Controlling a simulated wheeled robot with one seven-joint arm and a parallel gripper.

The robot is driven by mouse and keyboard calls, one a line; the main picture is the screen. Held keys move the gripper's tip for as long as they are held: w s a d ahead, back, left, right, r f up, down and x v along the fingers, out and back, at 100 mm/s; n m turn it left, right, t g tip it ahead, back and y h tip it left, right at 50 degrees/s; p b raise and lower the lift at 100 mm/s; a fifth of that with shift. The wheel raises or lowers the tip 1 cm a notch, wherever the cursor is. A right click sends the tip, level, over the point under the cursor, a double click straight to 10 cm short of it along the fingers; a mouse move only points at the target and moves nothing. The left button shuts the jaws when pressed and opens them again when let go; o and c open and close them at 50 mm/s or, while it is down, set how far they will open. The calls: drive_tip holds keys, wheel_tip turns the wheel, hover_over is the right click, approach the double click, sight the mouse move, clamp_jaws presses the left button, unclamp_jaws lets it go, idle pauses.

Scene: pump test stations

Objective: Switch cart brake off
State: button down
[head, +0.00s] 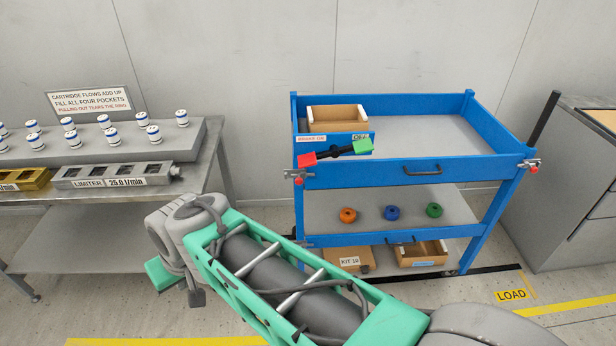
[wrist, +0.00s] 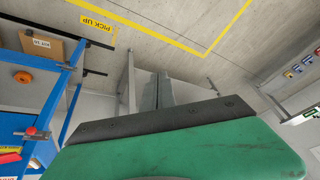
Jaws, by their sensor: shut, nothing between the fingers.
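The blue cart (head: 400,172) stands against the wall. On its front left corner is the brake, a black bar (head: 337,153) with a red block (head: 306,160) at its left end and a green block (head: 362,146) at its right end. The bar tilts, red end lower. A "BRAKE ON" label (head: 311,139) is above the red end and an "OFF" label (head: 360,136) above the green end. My gripper (wrist: 157,85) is shut and empty, apart from the cart, which shows at left in the wrist view.
The cart holds an open wooden box (head: 336,113) on top and orange, blue and green rings on its shelf (head: 465,207). Red-tipped clamps (head: 299,177) sit at its corners. A bench (head: 90,200) with cartridges is left, a grey cabinet (head: 565,190) right.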

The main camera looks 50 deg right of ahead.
drive_tip(key=w+d+f+m+t+b, duration=0.4)
drive_tip(key=w+d+f+m+b, duration=0.25)
drive_tip(key=w+f+m, duration=0.2)
drive_tip(key=w+d+f+m+t+h+b, duration=0.25)
drive_tip(key=d+m+t+b, duration=0.4)
drive_tip(key=d+m, duration=0.55)
drive_tip(key=s+d+m+h+b, duration=0.2)
drive_tip(key=s+d+m+h, duration=0.4)
drive_tip(key=d+m, duration=0.3)
drive_tip(key=s+d+m+h+b, duration=0.3)
drive_tip(key=s+d+m+h, duration=0.3)
drive_tip(key=s+d+m, duration=0.3)
drive_tip(key=d+r+m, duration=0.1)
drive_tip(key=d, duration=0.2)
drive_tip(key=shift+s+h, duration=0.25)
drive_tip(key=shift+h, duration=0.1)
drive_tip(key=shift+m, duration=0.25)
